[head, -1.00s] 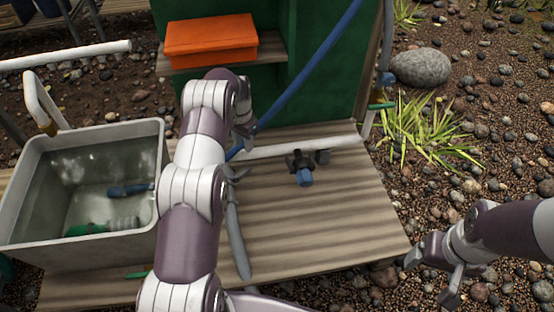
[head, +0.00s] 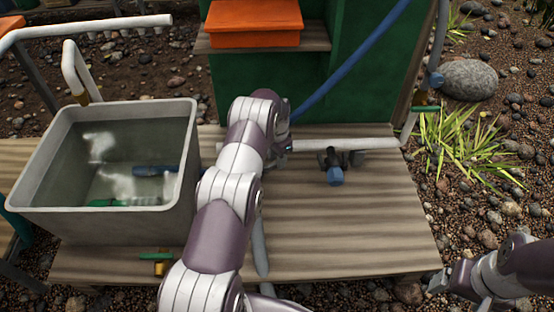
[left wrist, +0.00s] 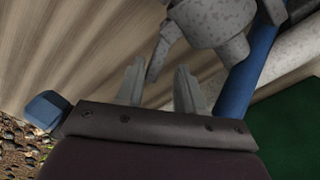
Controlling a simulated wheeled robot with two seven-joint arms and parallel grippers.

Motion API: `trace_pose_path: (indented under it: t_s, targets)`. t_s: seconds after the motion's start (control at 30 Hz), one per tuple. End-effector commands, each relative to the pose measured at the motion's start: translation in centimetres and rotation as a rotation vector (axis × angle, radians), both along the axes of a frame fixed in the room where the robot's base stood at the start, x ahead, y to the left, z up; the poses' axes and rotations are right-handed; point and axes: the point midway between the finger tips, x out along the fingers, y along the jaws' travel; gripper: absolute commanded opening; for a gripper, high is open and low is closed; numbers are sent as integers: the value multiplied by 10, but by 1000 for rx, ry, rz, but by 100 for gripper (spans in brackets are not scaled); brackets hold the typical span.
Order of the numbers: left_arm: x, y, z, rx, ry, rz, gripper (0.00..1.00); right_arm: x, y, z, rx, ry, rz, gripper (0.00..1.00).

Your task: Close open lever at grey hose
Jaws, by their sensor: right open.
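A grey mottled valve fitting (left wrist: 215,18) with a slim grey lever (left wrist: 165,48) fills the top of the left wrist view. My left gripper (left wrist: 160,85) is open there, its two fingers apart, with the lever close to their tips; I cannot tell whether they touch. In the head view my left gripper (head: 283,143) is mostly hidden by my own arm, beside the white pipe (head: 350,144). The grey hose (head: 260,248) runs down the wooden deck, its upper end behind my arm. My right gripper (head: 458,285) is open and empty at the lower right, over the gravel.
A blue hose (head: 350,65) rises from the fitting past the green panel (head: 375,90). A blue-capped dark valve (head: 335,172) sits on the deck (head: 350,225). A water tub (head: 190,150) stands left. A green-handled brass valve (head: 160,264) is at the deck's front edge.

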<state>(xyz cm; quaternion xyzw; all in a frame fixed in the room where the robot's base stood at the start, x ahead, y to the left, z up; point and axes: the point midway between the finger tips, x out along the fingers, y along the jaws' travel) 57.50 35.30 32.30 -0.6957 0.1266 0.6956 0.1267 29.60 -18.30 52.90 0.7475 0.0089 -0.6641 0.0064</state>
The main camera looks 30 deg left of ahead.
Motion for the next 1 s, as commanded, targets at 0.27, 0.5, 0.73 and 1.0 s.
trace_pose_path:
  t_s: [0.27, 0.5, 0.73, 1.0]
  targets:
    - [0, 0, 0, 0, 0, 0, 0, 0, 0, 0, 0, 0, 0, 82]
    - [0, 1, 0, -1, 1, 17, 0, 0, 0, 1, 0, 0, 0, 82]
    - [1, 6, 1, 0, 1, 120, 0, 0, 0, 3, 0, 0, 0, 82]
    - [2, 14, 0, 0, 1, 311, 0, 0, 0, 4, 0, 0, 0, 82]
